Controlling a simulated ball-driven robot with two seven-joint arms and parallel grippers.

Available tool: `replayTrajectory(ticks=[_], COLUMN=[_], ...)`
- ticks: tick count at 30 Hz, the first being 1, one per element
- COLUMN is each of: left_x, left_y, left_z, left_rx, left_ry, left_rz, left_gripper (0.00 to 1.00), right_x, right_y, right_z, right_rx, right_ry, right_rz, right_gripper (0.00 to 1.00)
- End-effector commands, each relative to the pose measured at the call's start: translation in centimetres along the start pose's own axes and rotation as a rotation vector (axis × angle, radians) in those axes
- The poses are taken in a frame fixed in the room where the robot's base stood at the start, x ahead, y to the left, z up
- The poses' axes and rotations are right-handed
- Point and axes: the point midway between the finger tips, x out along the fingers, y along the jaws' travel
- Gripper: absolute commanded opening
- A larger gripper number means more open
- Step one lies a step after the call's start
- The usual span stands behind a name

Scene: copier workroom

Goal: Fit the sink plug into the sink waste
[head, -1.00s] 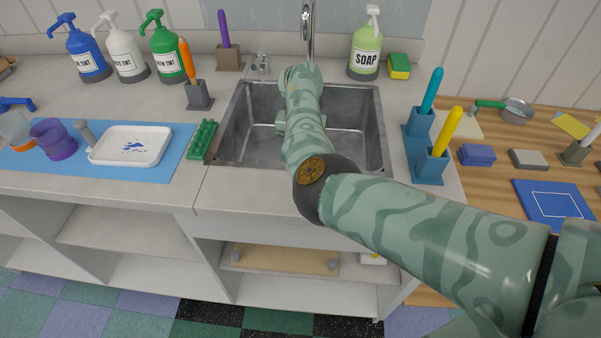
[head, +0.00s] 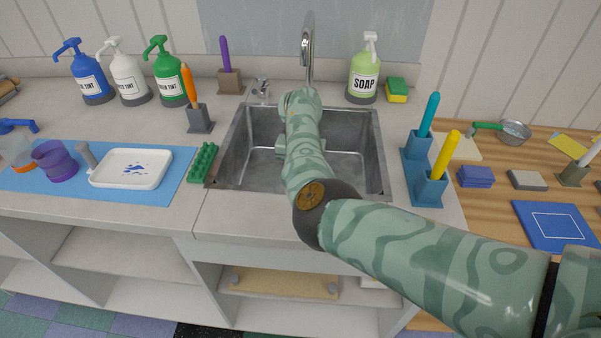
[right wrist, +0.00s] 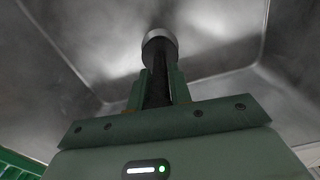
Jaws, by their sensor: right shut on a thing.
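The steel sink (head: 350,128) is set in the counter, and my right arm reaches over its front edge and down into it. In the head view the arm hides the right fingertips and the sink waste. In the right wrist view my right gripper (right wrist: 161,80) is shut on the sink plug, whose dark stem stands between the fingers. The plug's round grey metal end (right wrist: 160,42) sticks out past the fingertips against the grey basin. I cannot tell whether it touches the basin floor. The waste is not distinguishable in either view. My left gripper is not in view.
The tap (head: 307,50) rises behind the basin. A soap bottle (head: 365,75) and a sponge (head: 396,90) stand at the back right. A green studded block (head: 203,162) lies by the left rim. Blue holders (head: 428,188) with cyan and yellow sticks stand close to the right rim.

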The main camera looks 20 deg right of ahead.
Motion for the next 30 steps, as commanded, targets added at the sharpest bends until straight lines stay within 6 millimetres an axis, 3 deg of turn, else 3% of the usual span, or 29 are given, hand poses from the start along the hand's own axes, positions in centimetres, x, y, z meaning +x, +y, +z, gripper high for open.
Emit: replayTrajectory(ticks=[30], left_x=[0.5], left_y=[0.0], left_z=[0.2], left_rx=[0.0], left_ry=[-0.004], left_rz=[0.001], left_gripper=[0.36], right_x=[1.0], right_y=[0.0], right_z=[0.0], right_rx=[0.0], right_ry=[0.0], right_rz=[0.0], right_gripper=[0.0])
